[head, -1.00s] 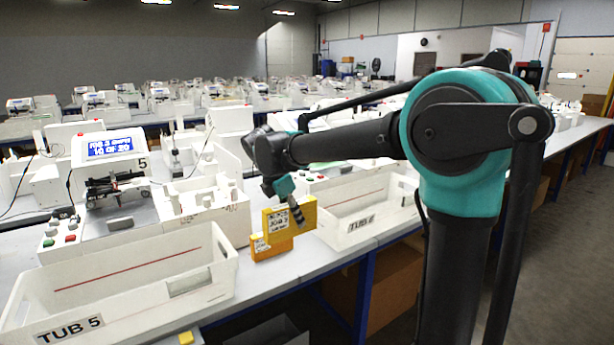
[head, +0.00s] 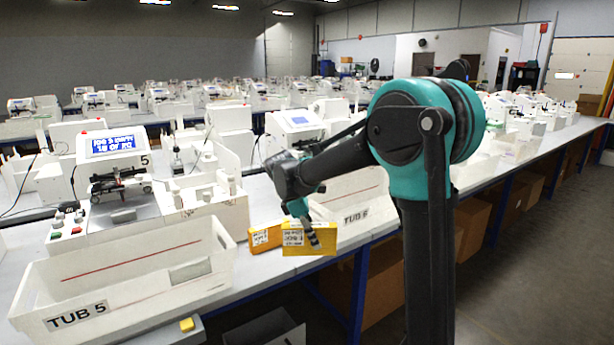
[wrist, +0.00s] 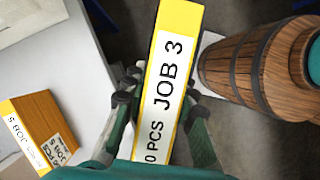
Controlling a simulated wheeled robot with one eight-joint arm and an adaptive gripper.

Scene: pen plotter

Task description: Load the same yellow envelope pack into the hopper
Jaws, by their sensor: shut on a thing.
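My gripper (head: 312,238) is shut on a yellow envelope pack (head: 296,240) by the front table edge. In the wrist view the pack (wrist: 170,70) stands between the fingers (wrist: 158,105), its white label reading "JOB 3" and "PCS". A second, more orange pack (head: 262,238) rests on the table to its left. In the wrist view that one (wrist: 40,130) carries a "JOB 5" label. The plotter marked 5 (head: 118,180), with a lit blue screen, stands behind tub 5. A white holder (head: 222,212) adjoins its right side; I cannot tell for certain which part is the hopper.
The white tub marked TUB 5 (head: 120,298) stands at the front left. TUB 6 (head: 352,192) is behind and right of the packs, partly hidden by my arm. A small yellow block (head: 187,325) shows at the bottom. Brown cartons (head: 375,300) sit under the table.

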